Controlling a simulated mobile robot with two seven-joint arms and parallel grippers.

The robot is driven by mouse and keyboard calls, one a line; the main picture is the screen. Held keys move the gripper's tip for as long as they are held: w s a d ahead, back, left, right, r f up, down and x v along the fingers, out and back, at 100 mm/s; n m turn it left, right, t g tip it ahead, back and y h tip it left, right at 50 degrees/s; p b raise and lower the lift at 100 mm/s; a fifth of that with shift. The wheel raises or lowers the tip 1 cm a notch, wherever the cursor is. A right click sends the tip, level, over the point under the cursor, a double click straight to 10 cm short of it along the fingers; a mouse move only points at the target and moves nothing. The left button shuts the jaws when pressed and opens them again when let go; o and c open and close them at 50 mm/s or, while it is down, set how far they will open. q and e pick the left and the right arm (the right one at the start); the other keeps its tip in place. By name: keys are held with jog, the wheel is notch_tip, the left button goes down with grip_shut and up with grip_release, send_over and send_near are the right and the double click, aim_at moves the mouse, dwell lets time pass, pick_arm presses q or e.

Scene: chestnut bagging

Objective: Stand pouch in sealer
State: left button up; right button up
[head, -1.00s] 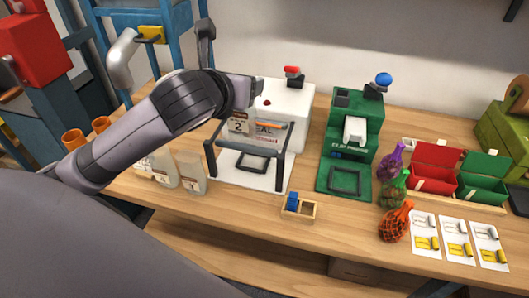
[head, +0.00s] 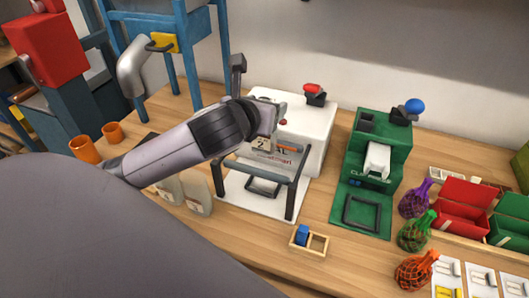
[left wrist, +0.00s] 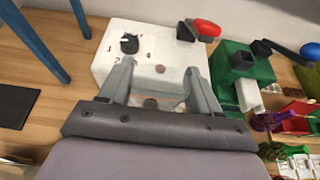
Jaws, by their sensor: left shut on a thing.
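The sealer (head: 318,125) is the white machine with a red-topped lever and a dark bar frame (head: 291,200) in front; its white body also shows in the left wrist view (left wrist: 115,65). My left gripper (head: 268,135) is in front of the sealer's face, pointing down. Whether the pouch touches the sealer cannot be told. In the left wrist view my fingers (left wrist: 160,95) straddle the mostly hidden pouch. My right gripper is not in view.
More pouches (head: 197,193) stand left of the sealer, partly behind my arm. A green clipping machine (head: 372,165) stands to the right. A small wooden holder with a blue block (head: 318,243) is in front. Net bags (head: 415,270) and red and green bins (head: 465,202) are farther right.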

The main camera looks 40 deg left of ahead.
aim_at(261, 154)
pick_arm(q)
notch_tip(261, 154, down, 8)
jog(key=shift+r, duration=0.25)
jog(key=shift+f+b, duration=0.35)
jog(key=shift+f, duration=2.3)
jog(key=o, duration=1.4)
jog(key=shift+s, duration=0.15)
jog(key=v, duration=1.2)
jog(key=shift+d, duration=0.1)
